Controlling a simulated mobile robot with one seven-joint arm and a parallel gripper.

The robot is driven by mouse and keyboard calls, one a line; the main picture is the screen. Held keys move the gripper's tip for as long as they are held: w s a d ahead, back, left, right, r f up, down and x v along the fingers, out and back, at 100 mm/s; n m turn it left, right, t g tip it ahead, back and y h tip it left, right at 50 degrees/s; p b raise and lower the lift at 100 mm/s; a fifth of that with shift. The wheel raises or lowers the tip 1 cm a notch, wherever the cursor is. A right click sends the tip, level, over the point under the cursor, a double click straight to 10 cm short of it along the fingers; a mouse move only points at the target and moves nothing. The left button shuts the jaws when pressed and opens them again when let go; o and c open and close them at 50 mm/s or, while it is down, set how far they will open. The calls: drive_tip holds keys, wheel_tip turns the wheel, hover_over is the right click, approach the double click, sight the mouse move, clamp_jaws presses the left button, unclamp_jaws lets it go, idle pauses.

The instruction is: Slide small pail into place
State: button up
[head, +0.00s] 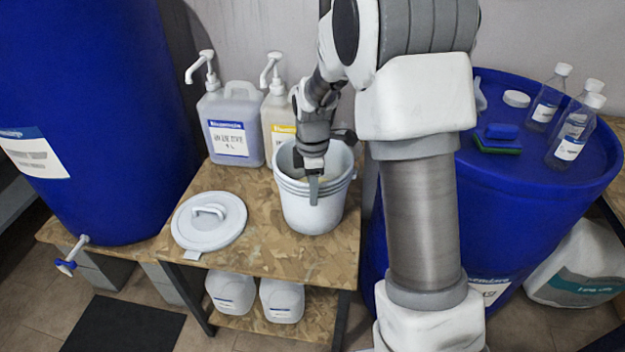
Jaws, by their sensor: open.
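The small white pail (311,211) stands upright and without its lid on the wooden table (262,262), near the table's right side. My gripper (314,185) is open and points down at the pail's near rim. One finger shows in front of the pail's near wall; the other finger is hidden, and I cannot tell whether either touches the pail. The pail's white lid (209,220) lies flat on the table to the left of the pail.
Two pump jugs, one with a blue label (231,138) and one with a yellow label (281,128), stand behind the pail. A big blue drum (95,110) with a tap is at left. Another blue drum (540,200) at right holds bottles and sponges. Jugs (282,301) sit on the lower shelf.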

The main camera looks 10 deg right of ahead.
drive_tip(key=shift+f, duration=0.2)
clamp_jaws()
idle(1.4)
